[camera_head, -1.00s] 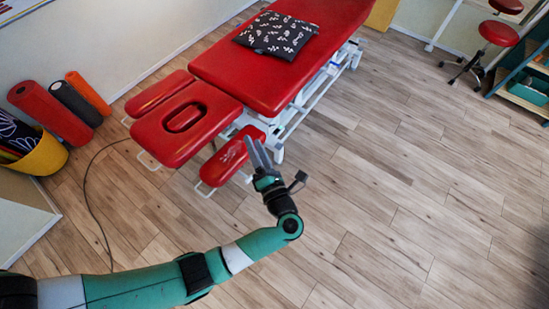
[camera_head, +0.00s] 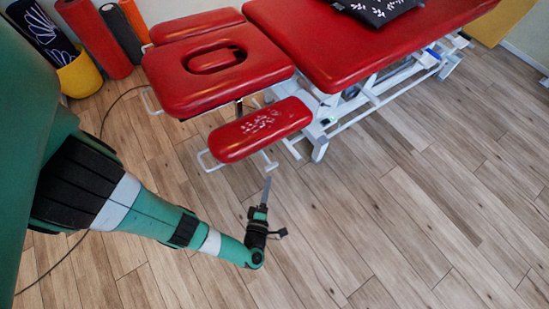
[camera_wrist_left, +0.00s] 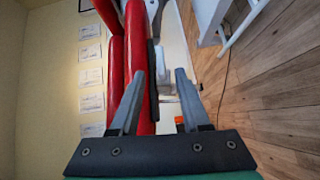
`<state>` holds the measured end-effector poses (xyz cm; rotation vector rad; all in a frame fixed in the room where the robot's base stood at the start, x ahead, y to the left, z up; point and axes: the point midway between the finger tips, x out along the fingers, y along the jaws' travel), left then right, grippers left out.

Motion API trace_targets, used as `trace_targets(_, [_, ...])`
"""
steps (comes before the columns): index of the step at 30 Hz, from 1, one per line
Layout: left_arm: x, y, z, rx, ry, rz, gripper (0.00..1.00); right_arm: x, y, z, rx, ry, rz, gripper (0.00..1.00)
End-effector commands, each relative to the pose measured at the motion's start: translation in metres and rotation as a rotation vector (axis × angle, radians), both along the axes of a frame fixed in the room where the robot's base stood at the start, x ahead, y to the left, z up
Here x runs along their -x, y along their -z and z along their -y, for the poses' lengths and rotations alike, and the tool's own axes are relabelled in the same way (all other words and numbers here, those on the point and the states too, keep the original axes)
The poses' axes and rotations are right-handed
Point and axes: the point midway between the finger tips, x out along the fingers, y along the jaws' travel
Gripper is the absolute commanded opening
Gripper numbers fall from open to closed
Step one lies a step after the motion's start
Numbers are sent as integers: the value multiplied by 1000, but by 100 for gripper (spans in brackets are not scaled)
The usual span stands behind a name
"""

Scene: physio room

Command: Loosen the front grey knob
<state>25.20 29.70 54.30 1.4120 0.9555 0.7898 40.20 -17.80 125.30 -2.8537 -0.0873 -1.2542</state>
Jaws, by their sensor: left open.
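The red treatment table (camera_head: 350,45) has a face section (camera_head: 170,90) with an oval opening and a red armrest pad (camera_head: 262,128) in front. I cannot make out the front grey knob in either view. My left gripper (camera_head: 267,180) is low in front of the armrest, with its fingers pointing up toward it; in the head view they look closed together edge-on. In the left wrist view, the gripper (camera_wrist_left: 159,72) is open and empty, with red pads (camera_wrist_left: 135,45) behind and left of the fingers. My right gripper is out of view.
A dark cable (camera_head: 105,115) lies on the floor at left, near rolled mats (camera_head: 92,35) and a yellow bin (camera_head: 82,75). The wooden floor at right is clear.

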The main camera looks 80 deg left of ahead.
Motion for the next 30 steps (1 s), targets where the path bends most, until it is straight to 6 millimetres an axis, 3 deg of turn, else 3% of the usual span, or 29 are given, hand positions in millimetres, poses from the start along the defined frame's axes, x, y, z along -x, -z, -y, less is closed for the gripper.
trace_targets(18, [-42,9,-90,0,-6,1,46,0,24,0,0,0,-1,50])
trace_targets(30, [-48,8,-101,-1,0,0,46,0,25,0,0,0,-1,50])
